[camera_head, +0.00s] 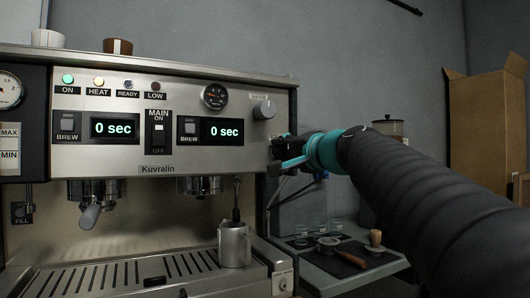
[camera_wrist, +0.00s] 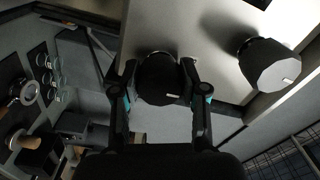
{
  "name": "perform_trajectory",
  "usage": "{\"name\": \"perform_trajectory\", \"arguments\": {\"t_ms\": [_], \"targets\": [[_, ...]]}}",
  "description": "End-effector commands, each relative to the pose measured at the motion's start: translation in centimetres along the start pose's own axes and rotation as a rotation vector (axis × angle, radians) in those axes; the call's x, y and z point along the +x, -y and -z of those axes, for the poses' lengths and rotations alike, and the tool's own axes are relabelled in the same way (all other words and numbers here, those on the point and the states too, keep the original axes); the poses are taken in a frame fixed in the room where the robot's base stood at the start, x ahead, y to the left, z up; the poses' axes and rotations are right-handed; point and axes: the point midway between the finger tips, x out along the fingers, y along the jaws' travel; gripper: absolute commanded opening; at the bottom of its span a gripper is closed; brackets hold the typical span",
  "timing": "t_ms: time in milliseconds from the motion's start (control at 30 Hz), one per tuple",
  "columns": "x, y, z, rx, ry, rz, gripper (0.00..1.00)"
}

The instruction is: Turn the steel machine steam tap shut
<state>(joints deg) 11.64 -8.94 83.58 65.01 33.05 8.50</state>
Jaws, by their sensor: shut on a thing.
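The steel machine (camera_head: 215,150) stands at the left in the head view, with its front panel facing me. My gripper (camera_head: 277,155) is at the panel's lower right edge. In the wrist view, my gripper's two fingers (camera_wrist: 160,92) are shut on a dark round knob (camera_wrist: 157,72), one on each side. I take this knob to be the steam tap; its label cannot be seen, and the gripper hides most of it in the head view. A grey knob (camera_head: 264,110) sits above it and also shows in the wrist view (camera_wrist: 268,65), apart from the fingers.
A steel jug (camera_head: 234,246) stands on the drip tray below a thin wand (camera_head: 237,190). A side table (camera_head: 335,270) with a portafilter (camera_head: 350,259), tamper (camera_head: 375,239) and small glasses is below my arm. A cardboard box (camera_head: 487,125) stands at the right.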

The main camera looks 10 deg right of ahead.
Motion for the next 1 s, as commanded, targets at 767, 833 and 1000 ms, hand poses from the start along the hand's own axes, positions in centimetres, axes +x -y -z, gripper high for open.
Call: {"name": "perform_trajectory", "arguments": {"t_ms": [767,833,1000], "targets": [[0.00,0.01,-0.04,0.062,0.001,0.000,0.66],[0.00,0.01,-0.03,0.061,0.001,0.000,0.69],[0.00,0.01,-0.02,0.061,0.000,0.000,0.69]]}}
